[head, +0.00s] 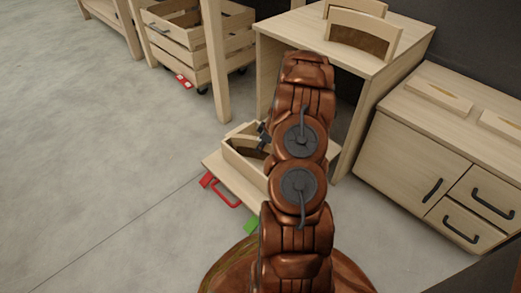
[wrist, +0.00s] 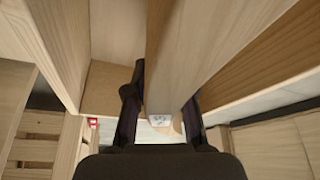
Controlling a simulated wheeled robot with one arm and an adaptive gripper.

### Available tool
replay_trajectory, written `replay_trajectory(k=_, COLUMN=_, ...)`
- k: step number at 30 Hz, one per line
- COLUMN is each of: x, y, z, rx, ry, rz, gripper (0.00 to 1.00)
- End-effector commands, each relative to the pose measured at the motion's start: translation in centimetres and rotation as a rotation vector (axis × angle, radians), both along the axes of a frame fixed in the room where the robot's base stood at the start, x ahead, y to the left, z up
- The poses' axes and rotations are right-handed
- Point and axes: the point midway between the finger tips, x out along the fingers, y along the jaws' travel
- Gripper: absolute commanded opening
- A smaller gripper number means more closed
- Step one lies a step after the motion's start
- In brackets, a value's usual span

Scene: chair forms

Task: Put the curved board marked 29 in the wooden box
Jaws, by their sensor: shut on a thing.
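My gripper (head: 263,135) is low beside the wooden box (head: 232,160), mostly hidden behind my arm in the head view. In the wrist view my gripper (wrist: 161,110) is shut on a light wooden board (wrist: 195,50) that stands on edge between its fingers. A small white label (wrist: 159,120) shows on the board's near end; its number is too small to read. Pale walls of the wooden box (wrist: 62,40) show around the board, so it appears to be within or just over the box. Whether it touches the bottom is unclear.
A table (head: 290,27) behind carries two curved boards, one in front (head: 362,37). A cabinet (head: 400,158) stands right; a slatted crate (head: 185,45) stands back left. Floor at left is clear.

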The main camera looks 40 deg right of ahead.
Motion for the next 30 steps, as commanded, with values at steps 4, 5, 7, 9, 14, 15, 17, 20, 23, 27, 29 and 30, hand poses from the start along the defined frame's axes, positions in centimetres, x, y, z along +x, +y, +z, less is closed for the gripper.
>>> replay_trajectory(k=4, x=0.00, y=-0.02, z=-0.98, rx=-0.001, ry=-0.001, rz=0.001, gripper=0.00)
replay_trajectory(k=5, x=0.01, y=-0.04, z=-0.91, rx=-0.001, ry=-0.001, rz=0.001, gripper=0.00)
replay_trajectory(k=7, x=0.02, y=-0.05, z=-0.83, rx=-0.002, ry=-0.001, rz=0.000, gripper=0.00)
replay_trajectory(k=9, x=0.02, y=-0.05, z=-0.83, rx=-0.002, ry=-0.001, rz=0.000, gripper=0.00)
replay_trajectory(k=14, x=0.02, y=-0.05, z=-1.25, rx=0.000, ry=-0.001, rz=0.000, gripper=0.00)
replay_trajectory(k=15, x=0.00, y=-0.06, z=-1.16, rx=-0.001, ry=0.000, rz=0.000, gripper=0.26)
replay_trajectory(k=17, x=0.00, y=-0.06, z=-1.12, rx=-0.001, ry=0.000, rz=0.000, gripper=0.32)
replay_trajectory(k=20, x=0.00, y=-0.05, z=-1.12, rx=-0.001, ry=0.000, rz=0.000, gripper=0.43)
replay_trajectory(k=23, x=-0.01, y=-0.04, z=-1.12, rx=-0.001, ry=0.000, rz=0.000, gripper=0.48)
replay_trajectory(k=27, x=-0.01, y=-0.04, z=-1.12, rx=-0.001, ry=0.000, rz=0.000, gripper=0.48)
replay_trajectory(k=29, x=0.00, y=-0.04, z=-1.12, rx=-0.001, ry=0.000, rz=0.000, gripper=0.48)
replay_trajectory(k=30, x=-0.01, y=-0.03, z=-1.09, rx=-0.001, ry=0.000, rz=0.000, gripper=0.48)
